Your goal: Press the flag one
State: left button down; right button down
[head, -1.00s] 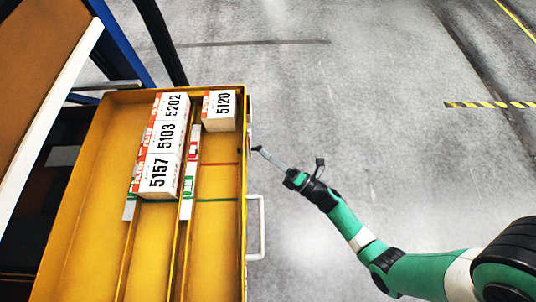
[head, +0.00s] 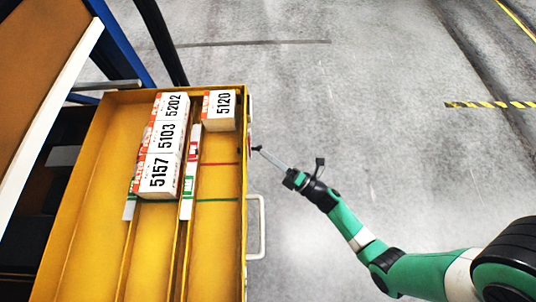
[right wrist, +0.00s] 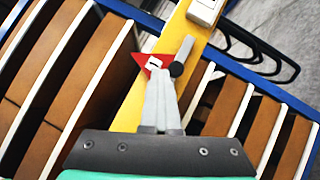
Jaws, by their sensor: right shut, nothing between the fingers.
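A red triangular flag (right wrist: 142,63) with a small white mark shows on the yellow drawer front in the right wrist view. The mark is too small to read. A grey lever with a dark round end (right wrist: 178,66) lies just right of it. My right gripper (right wrist: 158,78) is shut and empty, its fingertips overlapping the flag's lower edge in that view. I cannot tell whether they touch it. In the head view my right gripper (head: 259,150) is just outside the drawer's right wall, and the flag cannot be made out clearly. My left gripper is not in view.
The yellow drawer (head: 92,215) holds white boxes labelled 5202, 5103 and 5157 (head: 158,176) in a row, and a box labelled 5120 (head: 219,107). A pale handle (head: 262,228) sticks out below my right gripper. The grey floor (head: 350,110) to the right is mostly clear.

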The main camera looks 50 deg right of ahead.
jog(key=shift+f, duration=0.15)
jog(key=s+f+b, duration=0.4)
jog(key=s+f, duration=0.3)
jog(key=s, duration=0.4)
dwell(0.4)
